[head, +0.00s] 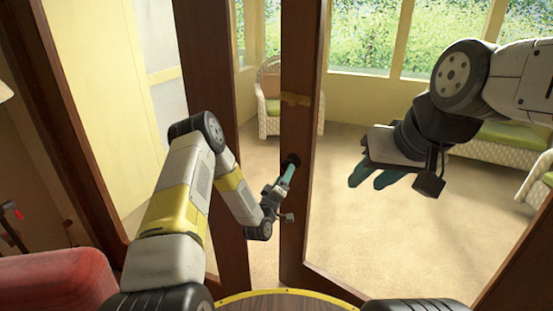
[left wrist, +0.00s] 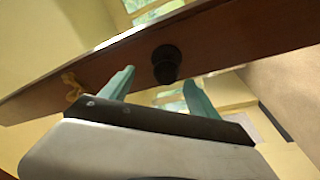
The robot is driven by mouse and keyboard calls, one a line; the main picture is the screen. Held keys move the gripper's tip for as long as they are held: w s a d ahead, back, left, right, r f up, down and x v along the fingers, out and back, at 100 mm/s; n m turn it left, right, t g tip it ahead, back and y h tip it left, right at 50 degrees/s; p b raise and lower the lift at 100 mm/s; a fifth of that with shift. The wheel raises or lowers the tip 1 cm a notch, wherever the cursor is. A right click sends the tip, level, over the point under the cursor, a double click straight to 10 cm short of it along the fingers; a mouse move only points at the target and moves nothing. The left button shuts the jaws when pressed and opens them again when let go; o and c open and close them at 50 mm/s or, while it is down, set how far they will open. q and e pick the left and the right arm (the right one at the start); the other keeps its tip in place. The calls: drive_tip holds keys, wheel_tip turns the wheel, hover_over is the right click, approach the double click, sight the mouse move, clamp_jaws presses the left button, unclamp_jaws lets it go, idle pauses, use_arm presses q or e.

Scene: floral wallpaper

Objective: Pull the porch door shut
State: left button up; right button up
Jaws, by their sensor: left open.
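The porch door (head: 303,110) is a brown wooden frame with large glass, standing ajar. A gap separates its near stile from the brown post (head: 215,110) to its left. A dark round knob (head: 293,160) sits on the stile. My left gripper (head: 286,176) is open at the knob, teal fingertips close to the stile. In the left wrist view, the knob (left wrist: 166,63) shows between and beyond the two fingers (left wrist: 160,90); contact cannot be told. My right gripper (head: 374,181) hangs in front of the glass at right, its two teal fingers apart and empty.
Through the opening lies a beige floor (head: 410,225) with a wicker chair (head: 270,90) and a wicker sofa (head: 510,140). A red armchair (head: 55,285) is at lower left. A brass-coloured fitting (head: 296,99) is on the stile above the knob.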

sight(287, 166)
use_arm(q)
drive_tip(key=shift+n+t+y, duration=0.3)
drive_tip(key=shift+n, duration=0.1)
drive_tip(key=x, duration=0.4)
drive_tip(key=a+f+x, duration=0.1)
drive_tip(key=x, duration=0.2)
drive_tip(key=shift+w, duration=0.25)
drive_tip(key=shift+c, duration=0.4)
clamp_jaws()
